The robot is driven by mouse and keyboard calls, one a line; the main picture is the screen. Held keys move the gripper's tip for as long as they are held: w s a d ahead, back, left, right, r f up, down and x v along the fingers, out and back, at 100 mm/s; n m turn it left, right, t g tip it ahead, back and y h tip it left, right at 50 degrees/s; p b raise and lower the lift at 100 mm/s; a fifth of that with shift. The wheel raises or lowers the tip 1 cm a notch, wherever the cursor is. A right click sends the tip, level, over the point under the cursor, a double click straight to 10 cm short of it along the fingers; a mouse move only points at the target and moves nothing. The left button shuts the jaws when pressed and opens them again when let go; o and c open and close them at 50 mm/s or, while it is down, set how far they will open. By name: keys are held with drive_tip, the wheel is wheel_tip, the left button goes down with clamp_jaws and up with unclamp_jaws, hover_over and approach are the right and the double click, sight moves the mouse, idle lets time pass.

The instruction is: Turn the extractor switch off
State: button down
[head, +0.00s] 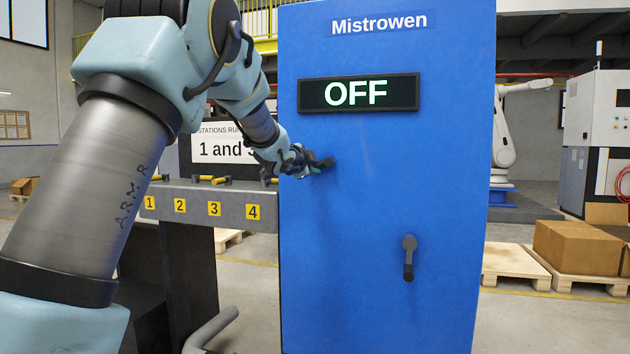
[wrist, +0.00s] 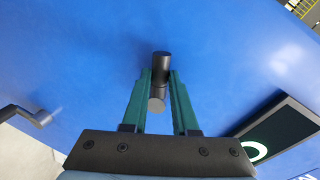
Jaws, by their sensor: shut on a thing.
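A tall blue cabinet (head: 370,200) labelled Mistrowen fills the middle of the head view. Its display (head: 359,93) reads OFF. My gripper (head: 318,165) is at the left part of the cabinet front, below the display. In the wrist view its green fingers (wrist: 160,85) are shut on a black switch handle (wrist: 160,65), one finger on each side. The head view mostly hides this handle behind the gripper. No label on the handle shows, so I cannot confirm that it is the extractor switch.
A second grey lever (head: 409,257) hangs down at the cabinet's lower right. A grey bench (head: 228,205) with tags 1 to 4 stands left, with a partly covered sign (head: 225,145) behind. Boxes (head: 575,247) on pallets and a white robot arm (head: 503,130) are at right.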

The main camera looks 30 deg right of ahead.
drive_tip(key=shift+r+m+t+y+b, duration=0.15)
drive_tip(key=shift+r+m+y+b, duration=0.2)
drive_tip(key=shift+m+b, duration=0.55)
drive_tip(key=shift+r+m+t+y+b, duration=0.15)
drive_tip(key=shift+r+m+b, duration=0.25)
drive_tip(key=shift+m+b, duration=0.45)
drive_tip(key=c, duration=0.7)
unclamp_jaws()
drive_tip(key=shift+a+r, duration=0.1)
drive_tip(key=b+v, duration=0.2)
drive_tip(key=v, duration=0.8)
drive_tip(key=shift+s+a+b, duration=0.15)
drive_tip(key=shift+s+b, duration=0.15)
